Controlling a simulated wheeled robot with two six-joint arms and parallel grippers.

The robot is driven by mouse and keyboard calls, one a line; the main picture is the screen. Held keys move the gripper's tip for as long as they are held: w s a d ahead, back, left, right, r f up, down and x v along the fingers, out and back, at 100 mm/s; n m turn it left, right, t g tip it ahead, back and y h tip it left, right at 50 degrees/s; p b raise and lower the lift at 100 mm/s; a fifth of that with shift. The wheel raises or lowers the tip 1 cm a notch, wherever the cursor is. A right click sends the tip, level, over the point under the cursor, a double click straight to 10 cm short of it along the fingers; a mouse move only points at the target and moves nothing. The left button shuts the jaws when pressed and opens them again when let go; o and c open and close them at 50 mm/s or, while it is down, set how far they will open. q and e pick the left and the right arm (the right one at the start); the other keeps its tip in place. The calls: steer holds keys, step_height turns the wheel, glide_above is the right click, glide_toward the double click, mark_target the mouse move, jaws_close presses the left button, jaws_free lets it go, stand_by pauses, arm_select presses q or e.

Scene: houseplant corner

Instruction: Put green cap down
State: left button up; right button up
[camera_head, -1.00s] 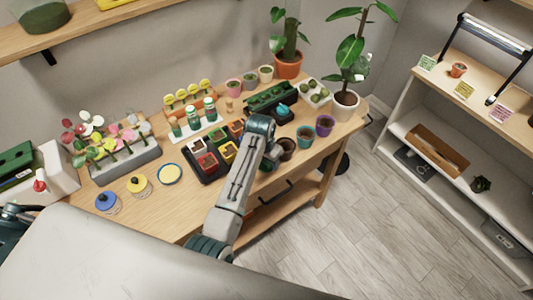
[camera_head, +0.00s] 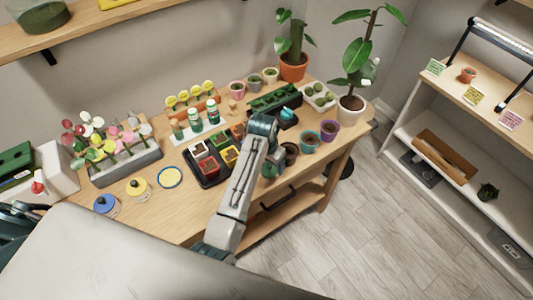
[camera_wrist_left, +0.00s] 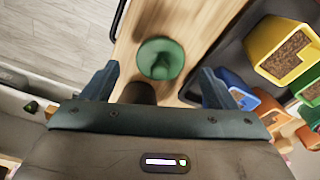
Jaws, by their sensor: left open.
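The green cap (camera_wrist_left: 161,58), a round disc with a raised knob, is on the wooden table near its front edge in the left wrist view. My left gripper (camera_wrist_left: 156,72) is open; its two fingers stand on either side of the cap, with a visible gap on both sides. In the head view the cap (camera_head: 268,170) shows as a small green patch just right of my left forearm. The arm hides most of the gripper there. My right gripper is not in view.
A black tray (camera_head: 209,183) of coloured square pots stands left of the arm. Dark, teal and purple (camera_head: 329,131) round pots stand to its right. Blue (camera_head: 104,203) and yellow (camera_head: 137,186) knobbed caps are at the left front. The table edge is close to the green cap.

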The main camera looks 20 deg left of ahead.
mark_target(266, 174)
arm_select(q)
step_height(266, 174, up, 8)
steer(key=s+b, duration=0.1)
steer(key=shift+a+r+b, duration=0.15)
steer(key=shift+r+b, duration=0.1)
steer(key=shift+b, duration=0.1)
steer(key=shift+f, duration=0.1)
